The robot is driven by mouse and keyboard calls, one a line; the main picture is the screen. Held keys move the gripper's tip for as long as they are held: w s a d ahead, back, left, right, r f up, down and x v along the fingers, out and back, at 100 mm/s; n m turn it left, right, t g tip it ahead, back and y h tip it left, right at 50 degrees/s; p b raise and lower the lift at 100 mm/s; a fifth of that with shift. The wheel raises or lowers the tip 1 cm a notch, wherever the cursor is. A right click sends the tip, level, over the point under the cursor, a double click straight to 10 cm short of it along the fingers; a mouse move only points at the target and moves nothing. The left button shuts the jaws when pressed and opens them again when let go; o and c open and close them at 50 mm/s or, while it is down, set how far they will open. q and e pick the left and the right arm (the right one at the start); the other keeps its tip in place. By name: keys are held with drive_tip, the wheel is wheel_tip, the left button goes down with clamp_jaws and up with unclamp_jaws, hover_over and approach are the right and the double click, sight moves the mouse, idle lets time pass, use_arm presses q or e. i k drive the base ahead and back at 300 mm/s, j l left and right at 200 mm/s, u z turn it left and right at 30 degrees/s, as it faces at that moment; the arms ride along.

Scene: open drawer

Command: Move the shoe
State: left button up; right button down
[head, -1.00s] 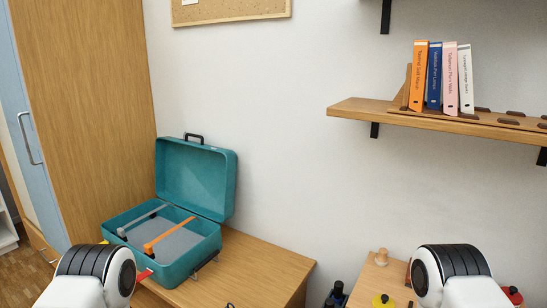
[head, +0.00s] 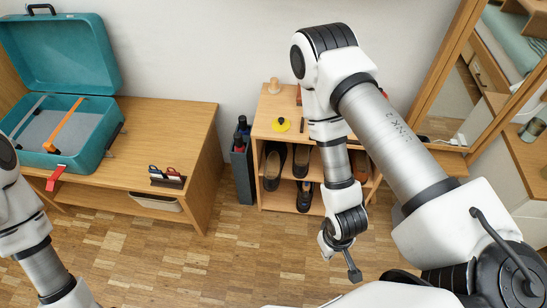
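A small wooden shoe rack (head: 262,197) stands against the wall. Several dark shoes sit in it. One black shoe (head: 273,168) and a brown-lined shoe (head: 301,160) are side by side on the upper level, and another dark shoe (head: 304,195) is below. My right arm hangs in front of the rack and hides its right part. My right gripper (head: 352,268) is low over the floor, in front of the rack and apart from the shoes. Its fingers are too small and overlapped to tell open from shut. My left arm is at the left edge, its gripper out of view.
An open teal suitcase (head: 88,124) lies on a wooden bench (head: 172,124) at left. A dark umbrella holder (head: 243,175) stands between bench and rack. A yellow object (head: 281,125) is on the rack top. A mirror (head: 470,75) is at right. The floor in front is clear.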

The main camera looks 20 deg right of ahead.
sight(276, 152)
drive_tip(key=i+j+z, duration=0.15)
drive_tip(key=j, duration=0.2)
drive_tip(key=i+j+z, duration=0.15)
drive_tip(key=j, duration=0.2)
drive_tip(key=i+j+z, duration=0.15)
drive_tip(key=j, duration=0.2)
drive_tip(key=j+z, duration=0.15)
drive_tip(key=j, duration=0.2)
drive_tip(key=i, duration=0.05)
